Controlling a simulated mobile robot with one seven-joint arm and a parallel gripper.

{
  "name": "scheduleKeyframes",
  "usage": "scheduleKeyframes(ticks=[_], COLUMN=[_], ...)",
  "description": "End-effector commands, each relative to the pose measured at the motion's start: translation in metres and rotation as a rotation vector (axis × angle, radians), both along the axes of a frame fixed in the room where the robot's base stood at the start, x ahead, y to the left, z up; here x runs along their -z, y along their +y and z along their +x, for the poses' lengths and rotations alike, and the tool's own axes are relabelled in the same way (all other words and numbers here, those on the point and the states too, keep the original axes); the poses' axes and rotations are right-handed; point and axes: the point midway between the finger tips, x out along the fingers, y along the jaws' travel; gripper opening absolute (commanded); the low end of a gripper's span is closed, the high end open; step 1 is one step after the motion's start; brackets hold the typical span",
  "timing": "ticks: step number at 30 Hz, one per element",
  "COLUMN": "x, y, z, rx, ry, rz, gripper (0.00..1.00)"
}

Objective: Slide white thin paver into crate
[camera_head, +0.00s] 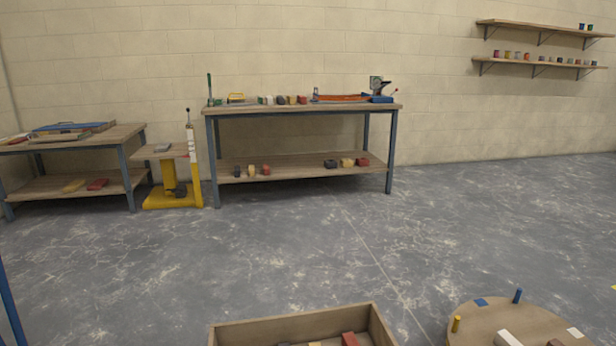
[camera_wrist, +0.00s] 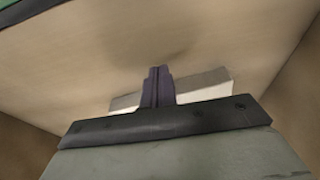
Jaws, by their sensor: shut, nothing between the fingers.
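In the wrist view my gripper (camera_wrist: 158,72) is shut and empty, its dark fingers together. Behind the fingers lies a thin white piece (camera_wrist: 205,92), seemingly the white thin paver, with a grey strip (camera_wrist: 208,77) along its far side. My fingers and palm hide its middle; whether they touch it I cannot tell. It lies on a pale wooden floor with brown walls at both sides, which looks like the inside of the crate. In the head view the wooden crate (camera_head: 290,326) is cut off at the bottom edge. My gripper is not in the head view.
A red block (camera_head: 349,339) shows inside the crate. A round wooden top (camera_head: 485,318) with coloured pegs and white pieces stands to the right. A workbench (camera_head: 300,108), a yellow stand (camera_head: 172,198) and a left table (camera_head: 70,142) stand farther back. The grey floor between is clear.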

Motion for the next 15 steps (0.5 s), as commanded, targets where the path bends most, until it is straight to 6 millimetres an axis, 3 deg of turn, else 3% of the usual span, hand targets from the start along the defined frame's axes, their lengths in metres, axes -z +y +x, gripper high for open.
scheduleKeyframes(ticks=[15], x=[0.0112], y=[-0.0002], z=[0.0001], rx=[0.000], ry=[0.000], rz=[0.000], gripper=[0.00])
